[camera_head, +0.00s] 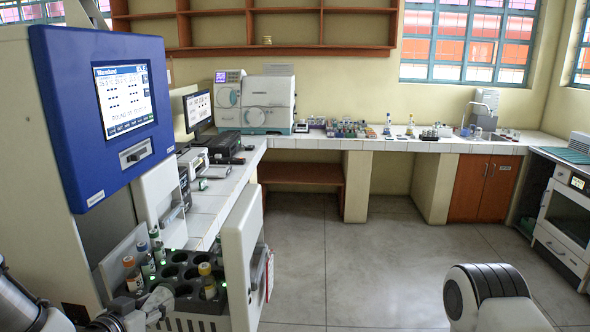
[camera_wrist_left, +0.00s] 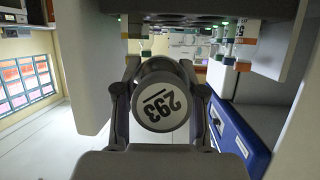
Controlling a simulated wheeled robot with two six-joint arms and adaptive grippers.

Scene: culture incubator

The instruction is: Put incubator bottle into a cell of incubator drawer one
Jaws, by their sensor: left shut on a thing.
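The incubator drawer (camera_head: 186,318) is open, with a dark rack (camera_head: 183,273) of round cells. Several capped bottles stand in it, including an orange-capped bottle (camera_head: 132,277) on the left and a yellow-capped bottle (camera_head: 207,282) on the right. My left gripper (camera_head: 152,306) is at the near side of the drawer. In the left wrist view it is shut on the incubator bottle (camera_wrist_left: 161,100), whose round end, marked 293, faces the camera. My right gripper is not in view.
The incubator (camera_head: 48,120), with its blue screen panel, rises behind and left of the drawer. The drawer's tall white front (camera_head: 240,260) stands on the right side of the rack. Empty cells show in the middle of the rack. The floor (camera_head: 350,270) to the right is clear.

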